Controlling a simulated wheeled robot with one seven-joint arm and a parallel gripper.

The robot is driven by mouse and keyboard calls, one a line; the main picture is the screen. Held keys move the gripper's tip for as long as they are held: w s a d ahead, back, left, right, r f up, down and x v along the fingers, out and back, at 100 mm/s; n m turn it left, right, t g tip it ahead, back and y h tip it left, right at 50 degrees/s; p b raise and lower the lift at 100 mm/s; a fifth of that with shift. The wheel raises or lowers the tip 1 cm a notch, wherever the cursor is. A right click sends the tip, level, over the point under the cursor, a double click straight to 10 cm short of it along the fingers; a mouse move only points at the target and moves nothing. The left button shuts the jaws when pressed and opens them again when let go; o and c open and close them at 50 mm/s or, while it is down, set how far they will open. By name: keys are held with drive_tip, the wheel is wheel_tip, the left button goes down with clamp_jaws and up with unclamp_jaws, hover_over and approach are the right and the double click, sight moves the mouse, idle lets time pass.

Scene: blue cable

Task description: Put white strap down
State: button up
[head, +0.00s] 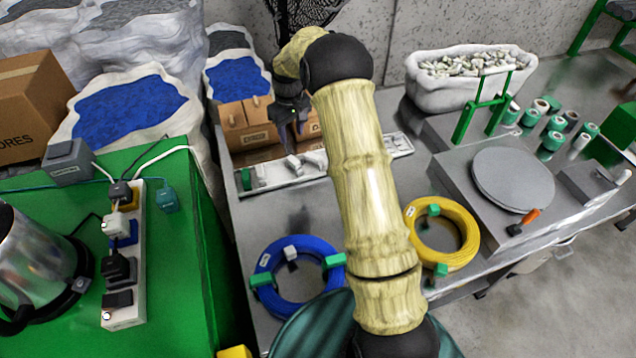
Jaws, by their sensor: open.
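My gripper (292,132) is open, fingers pointing down, at the back of the grey table. It is above or just behind a long pale tray (402,146). Small white pieces (294,165) lie in the tray just below the fingertips; I cannot tell whether one is a strap, and I see nothing between the fingers. A blue cable coil (268,299) lies flat at the front of the table. A white strap (290,253) sits on its upper rim, with green straps (334,260) on its sides.
A yellow coil (466,250) with green straps lies to the right, partly behind my arm. Cardboard boxes (232,115) stand behind the tray. A grey scale (513,180) and green-and-white rolls (551,141) are at right. A green table (180,250) with a power strip stands left.

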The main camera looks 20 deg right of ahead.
drive_tip(key=s+r+m+t, duration=0.1)
drive_tip(key=s+r+m, duration=0.1)
drive_tip(key=s, duration=1.3)
drive_tip(key=s+a+r+m+t, duration=0.1)
drive_tip(key=s+r, duration=0.4)
drive_tip(key=s, duration=1.1)
drive_tip(key=shift+s+m, duration=0.2)
drive_tip(key=shift+m, duration=0.3)
drive_tip(key=shift+r, duration=0.1)
drive_tip(key=shift+c, duration=0.7)
